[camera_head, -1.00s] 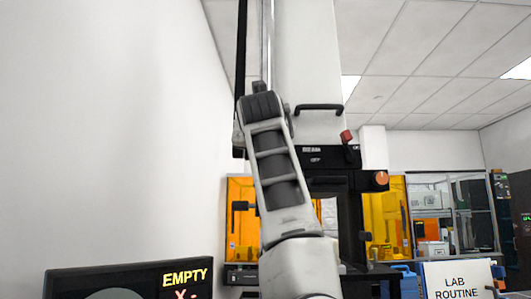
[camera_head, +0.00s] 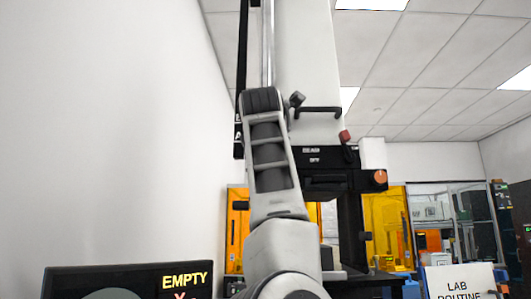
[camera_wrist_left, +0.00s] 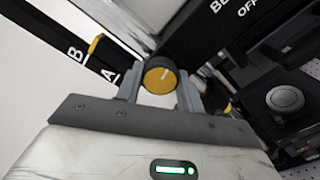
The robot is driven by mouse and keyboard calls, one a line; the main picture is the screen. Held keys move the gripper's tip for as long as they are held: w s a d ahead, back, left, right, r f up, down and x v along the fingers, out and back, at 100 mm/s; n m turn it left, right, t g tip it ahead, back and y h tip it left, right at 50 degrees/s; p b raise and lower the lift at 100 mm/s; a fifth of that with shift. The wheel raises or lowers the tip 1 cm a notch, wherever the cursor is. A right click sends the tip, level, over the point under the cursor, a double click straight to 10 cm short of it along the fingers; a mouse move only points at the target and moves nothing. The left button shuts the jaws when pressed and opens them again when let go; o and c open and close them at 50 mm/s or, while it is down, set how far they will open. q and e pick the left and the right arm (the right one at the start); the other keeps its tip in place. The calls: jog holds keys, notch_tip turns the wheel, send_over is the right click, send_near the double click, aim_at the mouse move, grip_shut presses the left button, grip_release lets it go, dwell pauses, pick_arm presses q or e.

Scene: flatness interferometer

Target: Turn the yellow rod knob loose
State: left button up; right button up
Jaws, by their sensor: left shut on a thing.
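The yellow-faced round knob (camera_wrist_left: 160,78) with a dark rim shows in the left wrist view, with a pale line across its face. My left gripper (camera_wrist_left: 160,88) has one finger on each side of it and is shut on it. In the head view my left arm rises in the middle and hides the knob and the fingers. My right gripper is in neither view.
A black rail (camera_wrist_left: 62,42) carries the letters B and A, with a small yellow marker (camera_wrist_left: 97,43) near B. A black unit with an orange knob (camera_head: 380,177) and a red-tipped lever (camera_head: 345,136) stands right of my arm. An EMPTY display (camera_head: 130,281) is at lower left.

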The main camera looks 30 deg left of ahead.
pick_arm(q)
jog(key=m, duration=0.2)
jog(key=shift+m+b, duration=0.3)
jog(key=shift+b, duration=0.05)
jog(key=shift+m, duration=0.3)
jog(key=o, duration=1)
